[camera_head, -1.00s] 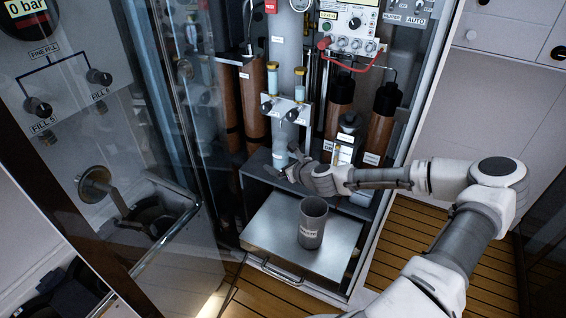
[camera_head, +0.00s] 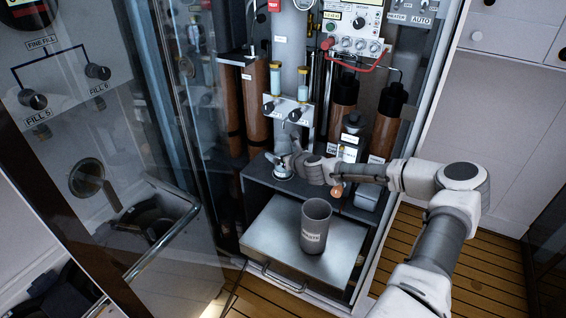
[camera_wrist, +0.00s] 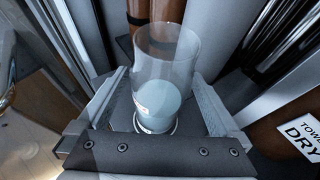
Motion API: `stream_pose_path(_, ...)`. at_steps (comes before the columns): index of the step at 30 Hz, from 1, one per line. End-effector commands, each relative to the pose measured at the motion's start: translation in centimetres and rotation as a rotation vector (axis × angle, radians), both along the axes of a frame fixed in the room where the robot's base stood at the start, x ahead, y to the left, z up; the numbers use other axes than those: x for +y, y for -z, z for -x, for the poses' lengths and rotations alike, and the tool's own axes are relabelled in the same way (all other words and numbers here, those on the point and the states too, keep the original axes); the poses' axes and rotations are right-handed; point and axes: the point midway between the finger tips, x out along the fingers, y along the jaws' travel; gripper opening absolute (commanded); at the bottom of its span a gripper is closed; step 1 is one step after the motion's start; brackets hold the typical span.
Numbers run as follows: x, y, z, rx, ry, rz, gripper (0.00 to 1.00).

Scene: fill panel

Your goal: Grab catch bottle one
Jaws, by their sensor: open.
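A clear cylindrical bottle (camera_wrist: 168,50) with pale bluish liquid in its lower part stands upright in the wrist view; I take it for catch bottle one. A label shows low on its side, too blurred to read. My gripper (camera_wrist: 158,80) is open, with one finger on each side of the bottle; I cannot tell whether either touches it. In the head view my gripper (camera_head: 285,165) is at the dark shelf below the valve block and largely hides the bottle.
A grey labelled cup (camera_head: 315,228) stands on the metal tray (camera_head: 275,240) below and in front of the shelf. A glass door (camera_head: 165,110) is on the left.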

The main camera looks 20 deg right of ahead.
Motion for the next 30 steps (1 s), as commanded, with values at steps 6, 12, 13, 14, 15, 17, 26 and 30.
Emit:
stream_pose_path(6,0.0,1.0,-2.2,0.0,0.0,0.0,1.0)
stream_pose_path(12,0.0,0.9,-2.4,0.0,0.0,0.0,1.0)
stream_pose_path(13,0.0,0.9,-2.4,0.0,0.0,0.0,1.0)
stream_pose_path(14,0.0,0.9,-2.4,0.0,-0.001,0.0,1.0)
stream_pose_path(15,0.0,0.9,-2.4,0.0,0.0,0.0,0.96)
stream_pose_path(17,0.0,0.9,-2.4,0.0,0.0,0.0,0.86)
stream_pose_path(26,0.0,0.9,-2.4,0.0,0.0,0.0,0.32)
stream_pose_path(30,0.0,0.9,-2.4,0.0,0.0,0.0,0.17)
